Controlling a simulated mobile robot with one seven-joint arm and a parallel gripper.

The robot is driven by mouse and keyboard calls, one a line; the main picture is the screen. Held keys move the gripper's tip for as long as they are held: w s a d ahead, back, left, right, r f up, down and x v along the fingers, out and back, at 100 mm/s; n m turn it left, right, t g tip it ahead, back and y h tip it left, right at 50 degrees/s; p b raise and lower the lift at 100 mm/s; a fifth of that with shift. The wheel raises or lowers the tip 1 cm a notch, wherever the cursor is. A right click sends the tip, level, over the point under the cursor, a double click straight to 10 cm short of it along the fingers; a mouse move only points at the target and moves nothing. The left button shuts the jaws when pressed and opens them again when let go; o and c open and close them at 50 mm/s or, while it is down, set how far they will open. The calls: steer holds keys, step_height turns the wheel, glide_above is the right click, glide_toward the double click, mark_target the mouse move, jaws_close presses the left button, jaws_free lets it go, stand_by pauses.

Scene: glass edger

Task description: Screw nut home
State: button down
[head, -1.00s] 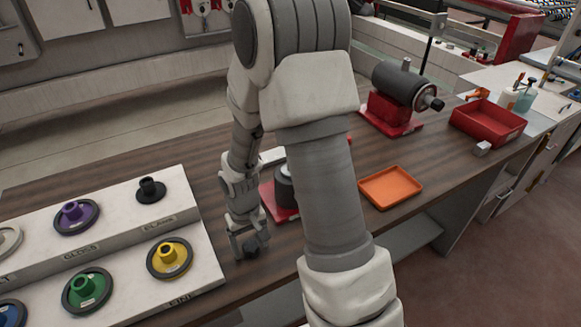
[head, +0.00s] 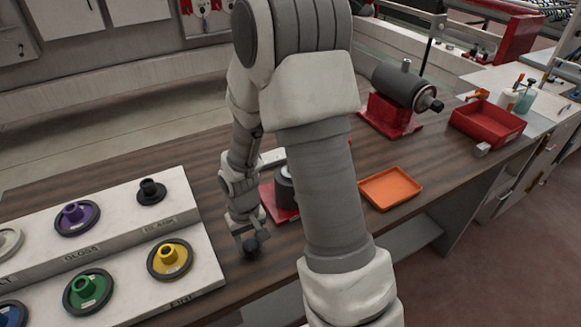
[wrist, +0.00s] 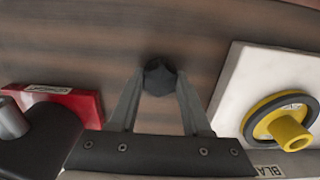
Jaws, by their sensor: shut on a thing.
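The nut (wrist: 159,76) is a dark, many-sided piece held between the tips of my gripper (wrist: 160,88) in the wrist view. In the head view the nut (head: 250,245) shows as a small dark lump at the end of my gripper (head: 247,240), above the wooden bench, right of the wheel rack. My gripper is shut on the nut. A grey motor (head: 286,184) on a red base (head: 275,202) stands just right of my gripper, largely hidden behind my arm. Its shaft is not clearly visible. In the wrist view the red base (wrist: 75,98) shows at the left.
A white stepped rack (head: 205,262) with several coloured wheels lies left of my gripper. An orange tray (head: 390,187), a second motor (head: 404,86) and a red bin (head: 488,122) stand to the right. Bare bench (head: 225,185) lies behind my gripper.

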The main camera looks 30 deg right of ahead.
steer(key=shift+r+p, duration=2.2)
steer(key=shift+r, duration=1)
